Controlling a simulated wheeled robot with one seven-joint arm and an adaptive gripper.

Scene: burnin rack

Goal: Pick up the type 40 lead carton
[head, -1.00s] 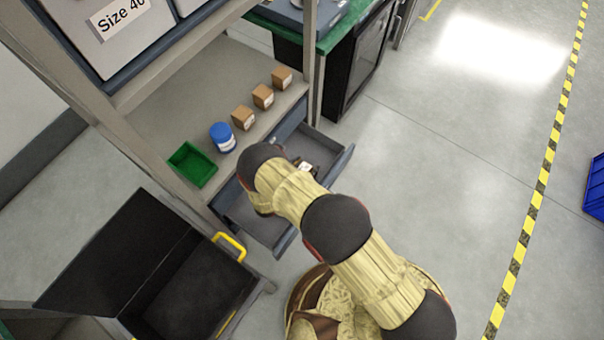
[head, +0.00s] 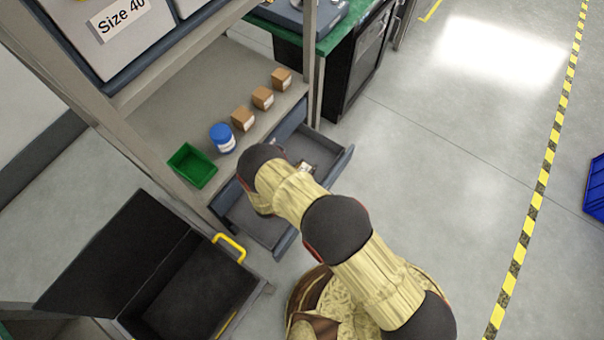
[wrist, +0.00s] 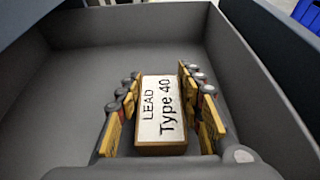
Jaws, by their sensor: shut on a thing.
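The type 40 lead carton (wrist: 161,112) is a small brown box with a white top label reading "LEAD Type 40", in the middle of the wrist view. My gripper (wrist: 162,100) has its yellow-and-dark fingers on the carton's left and right sides and is shut on it. The carton is inside the open grey drawer (wrist: 70,75); I cannot tell whether it is clear of the drawer floor.
On the shelf (head: 185,105) above the drawer stand several brown cartons (head: 243,118), a blue-lidded tub (head: 222,138) and a green bin (head: 192,166). A black open case (head: 190,290) with a yellow handle stands at the lower left. Drawer walls surround my gripper.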

